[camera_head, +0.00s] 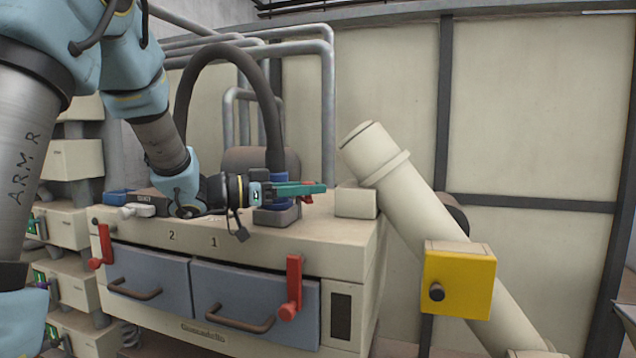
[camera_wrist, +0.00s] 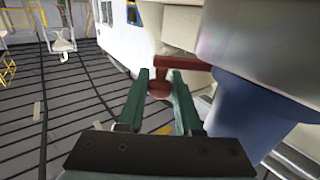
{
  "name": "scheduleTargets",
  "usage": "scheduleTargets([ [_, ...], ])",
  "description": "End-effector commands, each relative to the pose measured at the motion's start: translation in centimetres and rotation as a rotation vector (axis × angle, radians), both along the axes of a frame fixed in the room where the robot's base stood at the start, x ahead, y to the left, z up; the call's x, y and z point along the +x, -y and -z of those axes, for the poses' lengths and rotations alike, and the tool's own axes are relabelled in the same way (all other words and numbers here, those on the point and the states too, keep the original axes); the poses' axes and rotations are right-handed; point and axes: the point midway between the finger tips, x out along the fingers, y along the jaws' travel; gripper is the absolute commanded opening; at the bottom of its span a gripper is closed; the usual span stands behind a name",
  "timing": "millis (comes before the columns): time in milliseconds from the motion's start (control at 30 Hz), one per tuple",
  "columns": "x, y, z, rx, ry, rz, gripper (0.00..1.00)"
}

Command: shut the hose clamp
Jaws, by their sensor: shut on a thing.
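The hose clamp shows as a red lever (camera_wrist: 184,63) beside a blue round fitting (camera_wrist: 245,112) in the wrist view. The lever's lower red knob lies between the green fingertips of my gripper (camera_wrist: 161,78), which is shut on it. In the head view my gripper (camera_head: 318,188) reaches across the cabinet top from the left, its green fingers level. A bit of the red lever (camera_head: 307,198) shows beside the fingers. The blue fitting (camera_head: 277,160) stands behind them, at the lower end of a dark arched hose (camera_head: 268,105). The fingers hide part of the clamp.
The cream cabinet (camera_head: 350,260) has two grey drawers and red upright handles (camera_head: 294,285) on its front. A slanted cream pipe (camera_head: 420,215) and a yellow box (camera_head: 465,285) stand to the right. Grey pipes (camera_head: 300,48) run behind. Floor is open at left in the wrist view.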

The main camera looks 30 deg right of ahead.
Motion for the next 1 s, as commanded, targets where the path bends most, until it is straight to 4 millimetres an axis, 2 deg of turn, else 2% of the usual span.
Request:
scheduleTargets([
  [300, 0.17, -0.72, -0.09, -0.002, 0.000, 0.115, 0.00],
  [800, 0.15, -0.83, -0.11, -0.003, 0.001, 0.134, 0.00],
  [833, 0.15, -0.82, -0.11, -0.003, 0.001, 0.134, 0.36],
  [1000, 0.15, -0.83, -0.08, -0.002, 0.001, 0.134, 0.55],
])
